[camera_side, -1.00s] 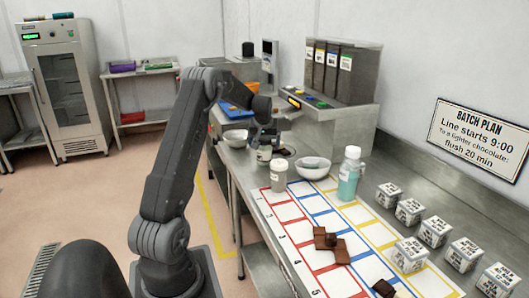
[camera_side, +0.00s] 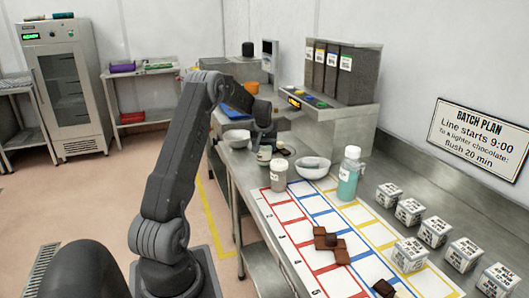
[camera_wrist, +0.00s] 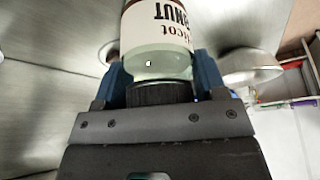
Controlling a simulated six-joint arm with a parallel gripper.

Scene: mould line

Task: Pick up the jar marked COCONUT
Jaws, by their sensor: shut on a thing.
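A jar (camera_side: 264,156) with a pale label stands at the far end of the counter in the side view, partly covered by my gripper (camera_side: 265,143). In the wrist view the jar (camera_wrist: 160,62) has pale contents, a dark ribbed lid and a white label. The label is upside down and cut off; its large word ends in "NUT", so I cannot read the full name. My gripper's blue fingers (camera_wrist: 160,78) are shut on the jar around its lid end. I cannot tell whether the jar's base is touching the counter.
A lidded cup (camera_side: 279,176) stands close in front of the jar. A white bowl (camera_side: 313,168) and a teal bottle (camera_side: 350,175) are to the right, another bowl (camera_side: 237,138) to the left. Brown blocks (camera_side: 326,240) and several printed cubes (camera_side: 410,254) lie nearer.

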